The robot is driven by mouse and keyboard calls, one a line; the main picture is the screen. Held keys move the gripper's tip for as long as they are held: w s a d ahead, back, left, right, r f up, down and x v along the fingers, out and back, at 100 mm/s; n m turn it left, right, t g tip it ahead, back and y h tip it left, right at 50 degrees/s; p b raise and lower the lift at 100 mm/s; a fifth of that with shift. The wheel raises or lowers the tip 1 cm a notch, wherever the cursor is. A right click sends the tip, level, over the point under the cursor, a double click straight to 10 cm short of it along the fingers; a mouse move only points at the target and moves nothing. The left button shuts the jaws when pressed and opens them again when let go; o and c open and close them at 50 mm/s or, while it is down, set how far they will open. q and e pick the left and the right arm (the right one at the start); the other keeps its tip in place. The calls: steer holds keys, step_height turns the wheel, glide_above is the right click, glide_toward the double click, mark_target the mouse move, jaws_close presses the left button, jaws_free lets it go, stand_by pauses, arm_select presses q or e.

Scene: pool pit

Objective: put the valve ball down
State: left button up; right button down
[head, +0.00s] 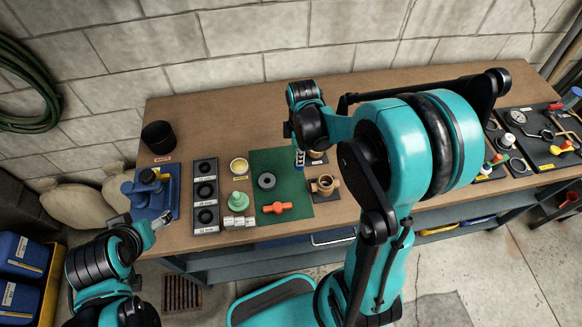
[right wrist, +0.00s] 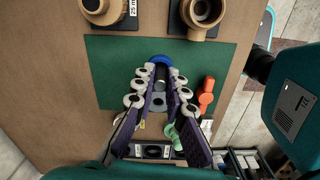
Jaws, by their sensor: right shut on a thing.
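My right gripper (right wrist: 161,72) is shut on a small rounded piece (right wrist: 160,59), which I take for the valve ball. Its blue edge shows past the fingertips in the right wrist view, and the fingers hide much of it. It is over the green mat (right wrist: 110,70); I cannot tell its height. In the head view the right gripper (head: 301,158) is at the mat's right edge, by the brass valve bodies, and the held piece cannot be made out. My left gripper (head: 154,226) is at lower left by the blue fixture (head: 150,195); its jaws are unclear.
A grey ring (head: 267,181) and an orange handle (head: 277,208) lie on the mat. A black tray with three wells (head: 204,237) stands left of it, with a green part (head: 239,200) between. A brass valve body (head: 324,186) is at the mat's right. Bare wood lies behind the mat.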

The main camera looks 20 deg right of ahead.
steer(key=f, duration=0.1)
steer(key=w+a+f+b, duration=0.1)
steer(key=f, duration=0.1)
steer(key=a+f, duration=0.1)
steer(key=f, duration=0.1)
steer(key=shift+w+b, duration=0.2)
steer(key=shift+b, duration=0.15)
steer(key=shift+f, duration=0.25)
steer(key=shift+f, duration=0.15)
steer(key=c, duration=1.6)
jaws_free()
steer(key=shift+o, duration=0.2)
